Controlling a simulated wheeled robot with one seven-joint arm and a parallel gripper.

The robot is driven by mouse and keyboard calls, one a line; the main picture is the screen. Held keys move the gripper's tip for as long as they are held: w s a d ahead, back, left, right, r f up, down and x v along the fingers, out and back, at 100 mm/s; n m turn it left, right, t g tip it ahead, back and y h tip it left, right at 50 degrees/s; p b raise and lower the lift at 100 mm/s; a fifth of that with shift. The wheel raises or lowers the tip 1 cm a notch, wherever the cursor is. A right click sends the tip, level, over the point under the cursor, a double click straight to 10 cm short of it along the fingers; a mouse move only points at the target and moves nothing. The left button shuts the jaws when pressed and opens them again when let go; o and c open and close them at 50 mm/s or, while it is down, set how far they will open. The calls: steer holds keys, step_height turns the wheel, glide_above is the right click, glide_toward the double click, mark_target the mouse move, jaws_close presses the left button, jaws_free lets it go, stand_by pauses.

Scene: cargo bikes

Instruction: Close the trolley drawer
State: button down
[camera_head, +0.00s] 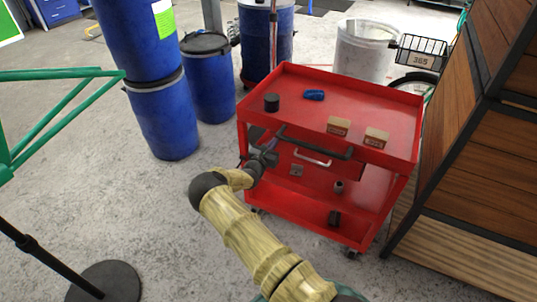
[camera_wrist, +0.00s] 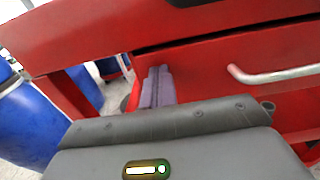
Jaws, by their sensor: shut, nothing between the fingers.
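The red trolley (camera_head: 350,95) stands right of centre in the head view. Its red drawer (camera_head: 342,169) is under the top tray and has a pale bar handle (camera_head: 312,159). In the wrist view a dark gap runs above the drawer front (camera_wrist: 205,65), and the handle (camera_wrist: 275,75) is at the right. How far the drawer stands out is hard to tell. My gripper (camera_head: 270,150) is at the left end of the drawer front, left of the handle. Its fingers (camera_wrist: 158,86) are together and empty, pointing at the drawer front; contact cannot be told.
A dark push bar (camera_head: 315,143) crosses above the drawer. A black cylinder (camera_head: 271,102), a blue item (camera_head: 314,95) and two small boxes (camera_head: 376,138) lie on top. Blue barrels (camera_head: 208,85) stand left, a wooden-sided box (camera_head: 470,150) right. The floor in front is clear.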

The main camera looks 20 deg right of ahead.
steer(key=shift+w+d+r, duration=0.2)
steer(key=shift+r, duration=0.1)
steer(key=shift+r, duration=0.15)
steer(key=p+v, duration=0.2)
steer(key=v, duration=1.2)
steer(key=shift+s+a+f, duration=0.15)
steer(key=shift+a+f, duration=0.05)
steer(key=shift+f, duration=0.25)
